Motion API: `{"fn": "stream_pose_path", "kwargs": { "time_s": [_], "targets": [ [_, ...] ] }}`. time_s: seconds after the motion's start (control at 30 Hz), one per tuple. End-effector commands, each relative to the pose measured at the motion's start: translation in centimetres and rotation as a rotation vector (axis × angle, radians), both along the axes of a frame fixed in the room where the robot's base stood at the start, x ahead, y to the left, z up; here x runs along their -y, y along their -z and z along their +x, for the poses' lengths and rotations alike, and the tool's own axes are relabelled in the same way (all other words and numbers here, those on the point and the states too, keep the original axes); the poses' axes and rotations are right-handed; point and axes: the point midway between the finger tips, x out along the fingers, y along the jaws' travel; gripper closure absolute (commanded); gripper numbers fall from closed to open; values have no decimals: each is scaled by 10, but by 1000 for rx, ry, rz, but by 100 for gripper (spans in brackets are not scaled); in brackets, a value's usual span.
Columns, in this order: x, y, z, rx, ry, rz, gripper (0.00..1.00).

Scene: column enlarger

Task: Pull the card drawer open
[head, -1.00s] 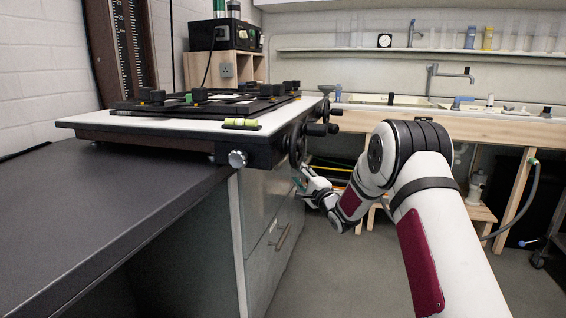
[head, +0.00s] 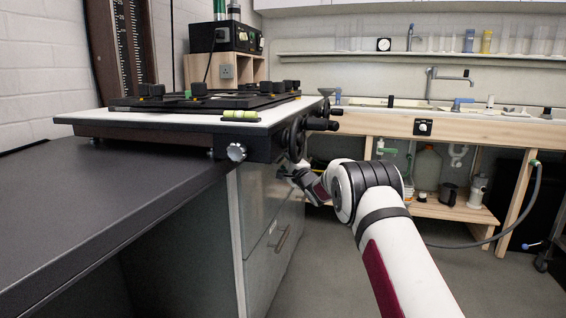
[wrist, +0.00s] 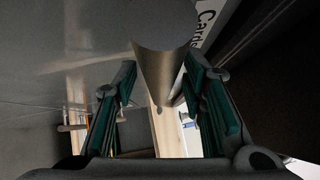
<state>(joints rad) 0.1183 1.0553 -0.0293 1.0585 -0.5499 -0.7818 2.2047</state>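The card drawer is in the grey cabinet under the bench; its front (wrist: 60,45) fills the upper left of the wrist view, with a white "Cards" label (wrist: 205,22) at top. A rounded metal handle (wrist: 160,65) reaches down from the top between my fingers. My gripper (wrist: 158,100) is open, with green pads either side of the handle. The right pad is close to it; I cannot tell whether they touch. In the head view my gripper (head: 285,173) is beside the upper cabinet front (head: 257,195), and that handle is hidden.
A lower drawer handle (head: 282,238) shows below. The enlarger baseboard (head: 180,120) overhangs above my gripper, with black knobs (head: 320,125) at its right edge. A sink bench (head: 450,125) stands at the back. The floor (head: 335,255) right of the cabinet is clear.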

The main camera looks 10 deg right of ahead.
Motion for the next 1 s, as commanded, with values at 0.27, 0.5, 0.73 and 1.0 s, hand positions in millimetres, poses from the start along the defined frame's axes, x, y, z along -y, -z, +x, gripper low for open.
{"fn": "stream_pose_path", "kwargs": {
  "time_s": [0.27,0.5,0.73,1.0],
  "targets": [
    [0,0,0,-1,0,0,67],
    [0,0,0,-1,0,0,100],
    [3,0,-1,-1,1,0,100],
    [35,-1,-18,-4,5,2,100]
  ]
}}
